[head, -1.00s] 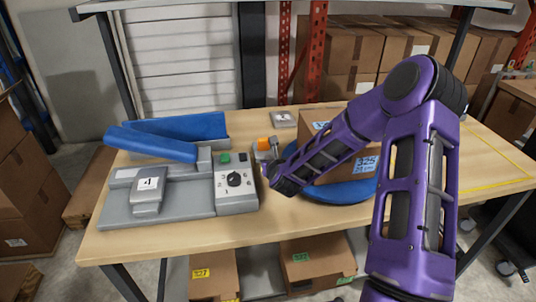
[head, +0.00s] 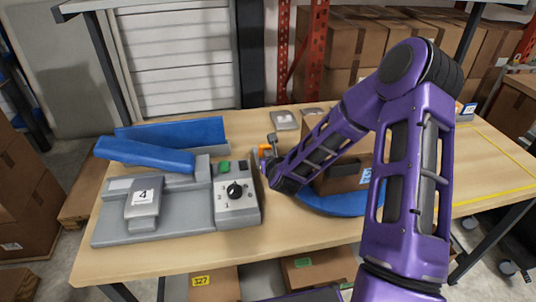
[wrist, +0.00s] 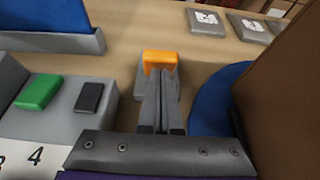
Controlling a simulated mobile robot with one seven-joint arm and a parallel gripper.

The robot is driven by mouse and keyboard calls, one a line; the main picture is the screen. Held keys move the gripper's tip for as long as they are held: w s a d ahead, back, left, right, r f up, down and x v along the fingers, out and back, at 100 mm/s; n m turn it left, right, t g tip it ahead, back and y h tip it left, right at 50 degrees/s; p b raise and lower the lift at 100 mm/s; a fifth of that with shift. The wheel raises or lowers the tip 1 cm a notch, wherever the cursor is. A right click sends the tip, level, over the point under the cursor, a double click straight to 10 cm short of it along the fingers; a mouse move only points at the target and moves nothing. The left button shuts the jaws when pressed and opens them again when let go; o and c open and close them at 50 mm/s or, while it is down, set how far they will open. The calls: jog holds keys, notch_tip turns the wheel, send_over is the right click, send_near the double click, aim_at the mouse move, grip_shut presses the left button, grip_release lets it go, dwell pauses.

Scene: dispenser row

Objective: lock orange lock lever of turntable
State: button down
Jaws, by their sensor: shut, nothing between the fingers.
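The orange lock lever (wrist: 160,60) stands on a small grey base (wrist: 172,85) on the table, between the control box and the turntable. In the head view the orange lever (head: 264,151) is mostly hidden by my gripper. The blue turntable (head: 343,204) carries a brown cardboard box (wrist: 292,90); its edge also shows in the wrist view (wrist: 213,108). My gripper (wrist: 160,74) is shut and empty, its fingertips at the near side of the orange lever. I cannot tell whether they touch it.
A grey machine with a dial panel (head: 237,197), a green button (wrist: 38,91) and a black button (wrist: 89,96) stands close on the left. Blue trough parts (head: 175,133) lie behind it. Grey numbered blocks (head: 284,120) lie at the back. The front table strip is clear.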

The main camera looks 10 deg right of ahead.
aim_at(266, 144)
jog(key=shift+w+r, duration=0.1)
jog(key=shift+r+g, duration=0.1)
jog(key=shift+g, duration=0.4)
jog(key=shift+w+r+g+b, duration=0.2)
jog(key=shift+w+g+b, duration=0.15)
jog(key=shift+g, duration=0.55)
jog(key=shift+w+r, duration=0.15)
jog(key=shift+w, duration=0.1)
jog(key=shift+w+r+b, duration=0.3)
jog(key=shift+w+b, duration=0.35)
jog(key=shift+b, duration=0.05)
jog(key=shift+w+r+b, duration=0.3)
jog(key=shift+w+b, duration=0.3)
jog(key=shift+b, duration=0.1)
jog(key=shift+r, duration=0.3)
jog(key=shift+r+p, duration=0.45)
jog(key=shift+r, duration=0.15)
